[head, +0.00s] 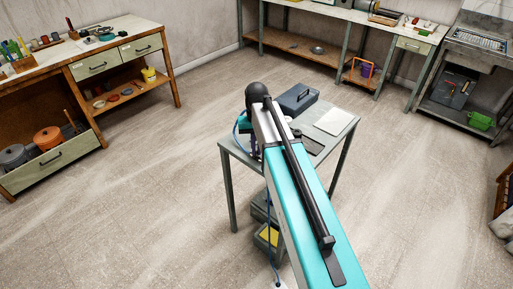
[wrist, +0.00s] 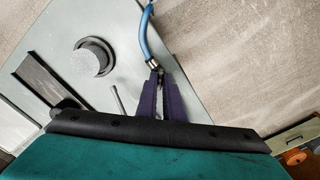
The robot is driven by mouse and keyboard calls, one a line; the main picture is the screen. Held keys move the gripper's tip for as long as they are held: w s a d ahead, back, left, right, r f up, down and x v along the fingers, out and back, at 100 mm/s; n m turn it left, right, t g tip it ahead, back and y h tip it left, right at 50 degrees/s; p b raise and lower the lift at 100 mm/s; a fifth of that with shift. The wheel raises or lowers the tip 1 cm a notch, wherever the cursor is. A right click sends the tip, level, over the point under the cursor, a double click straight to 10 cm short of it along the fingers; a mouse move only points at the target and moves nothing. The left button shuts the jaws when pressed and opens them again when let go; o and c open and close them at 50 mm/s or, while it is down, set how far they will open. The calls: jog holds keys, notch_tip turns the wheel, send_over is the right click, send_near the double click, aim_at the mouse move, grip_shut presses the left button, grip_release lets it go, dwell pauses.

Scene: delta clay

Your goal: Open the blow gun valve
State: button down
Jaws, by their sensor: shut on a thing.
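My gripper (wrist: 161,88) shows in the wrist view as two dark purple fingers reaching over a grey table (wrist: 190,60). The fingers are closed in around a small dark part at the end of a blue hose (wrist: 146,38). A silver fitting (wrist: 153,63) joins the hose just beyond the fingertips. This dark part seems to belong to the blow gun valve, but the fingers hide most of it and its lever position cannot be told. In the head view my arm covers much of the table (head: 232,152), and the hose (head: 237,126) loops at its left edge.
A grey round piece (wrist: 93,57) and a dark angled rail (wrist: 42,82) lie on the table, left of my fingers. A dark toolbox (head: 297,99) and a pale sheet (head: 334,121) are at the table's back. Open floor surrounds the table; workbenches (head: 90,50) line the walls.

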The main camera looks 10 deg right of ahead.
jog(key=n, duration=0.4)
jog(key=shift+n, duration=0.3)
jog(key=shift+n+p, duration=0.45)
jog(key=shift+n, duration=1.55)
jog(key=c, duration=1.9)
grip_release()
jog(key=shift+r, duration=0.1)
notch_tip(320, 180, up, 14)
jog(key=b, duration=0.2)
jog(key=shift+f+b, duration=0.2)
jog(key=shift+b, duration=0.1)
